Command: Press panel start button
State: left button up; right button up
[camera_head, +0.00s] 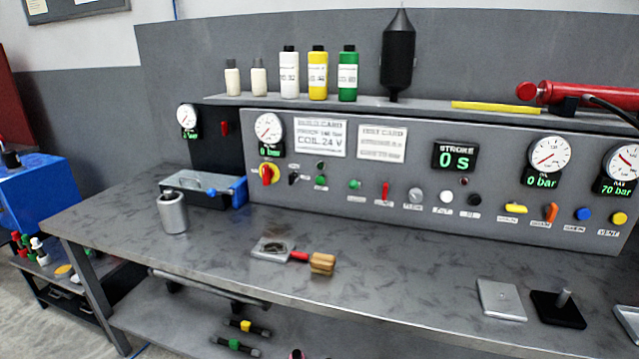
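The grey control panel (420,228) stands along the back of the bench. Two green controls show on it, one at left (321,181) and one a little to its right (355,184). A white round button (446,197) and a black round button (474,200) sit right of the grey knob (415,195). A blue button (583,214) and a yellow one (619,218) are at far right. The labels are too small to read, so I cannot tell which is start. The stroke display (455,157) reads 0 s. Neither gripper is in view.
The bench top (390,270) is mostly clear before the panel. Bottles (318,75) line the shelf above.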

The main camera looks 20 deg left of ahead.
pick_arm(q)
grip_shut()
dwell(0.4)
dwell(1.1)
